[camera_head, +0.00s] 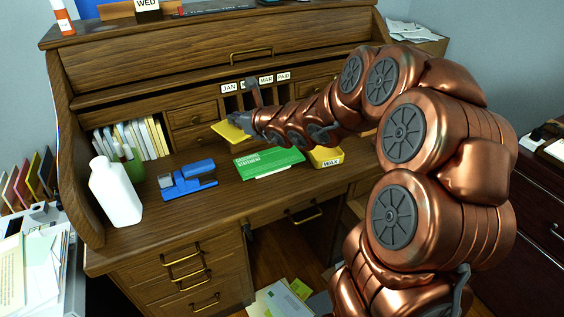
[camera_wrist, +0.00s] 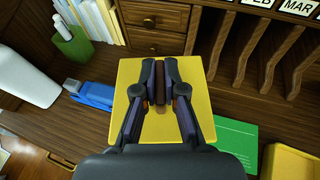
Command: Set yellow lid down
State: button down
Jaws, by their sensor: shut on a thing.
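The yellow lid (camera_head: 231,131) is a flat, square yellow plate in the head view, held above the desk's writing surface and slightly tilted. It also fills the middle of the wrist view (camera_wrist: 132,78). My gripper (camera_head: 254,123) is shut on the lid's handle, a dark reddish-brown piece between the fingertips in the wrist view (camera_wrist: 158,72). A yellow box labelled WAX (camera_head: 325,157) sits on the desk to the right of the green booklet. Its yellow corner shows at the lower right of the wrist view (camera_wrist: 292,161).
On the desk (camera_head: 150,219) stand a white bottle (camera_head: 116,192), a blue stapler-like object (camera_head: 188,180), a green booklet (camera_head: 268,162) and a green cup (camera_head: 133,166). Upright files line the left back. Drawers and labelled slots stand behind the lid. Bare wood shows between the stapler and booklet.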

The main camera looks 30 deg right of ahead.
jog(key=s+d+f+m+h+b, duration=0.1)
jog(key=s+d+f, duration=0.15)
jog(key=d, duration=0.85)
jog(key=s+d+f+m+h+b, duration=0.1)
jog(key=s+d, duration=0.2)
jog(key=d, duration=0.9)
jog(key=s+d+f+m+h+b, duration=0.1)
jog(key=s+d+f, duration=0.3)
jog(key=s+d, duration=0.5)
jog(key=s+d+f+m+h, duration=0.1)
jog(key=s+d+f, duration=0.4)
jog(key=s+d, duration=0.4)
jog(key=shift+t, duration=0.3)
jog(key=w, duration=0.5)
jog(key=w+a+f, duration=0.1)
jog(key=w, duration=0.9)
jog(key=shift+w+a+f, duration=0.2)
jog(key=shift+w, duration=0.1)
jog(key=shift+w+f+b, duration=0.15)
jog(key=shift+f+b, duration=0.05)
jog(key=shift+f, duration=0.65)
jog(key=shift+w+f+b, duration=0.1)
jog(key=shift+f+b, duration=0.1)
jog(key=shift+f, duration=0.65)
jog(key=shift+f, duration=0.15)
jog(key=c, duration=1.2)
grip_release()
jog(key=shift+c, duration=0.2)
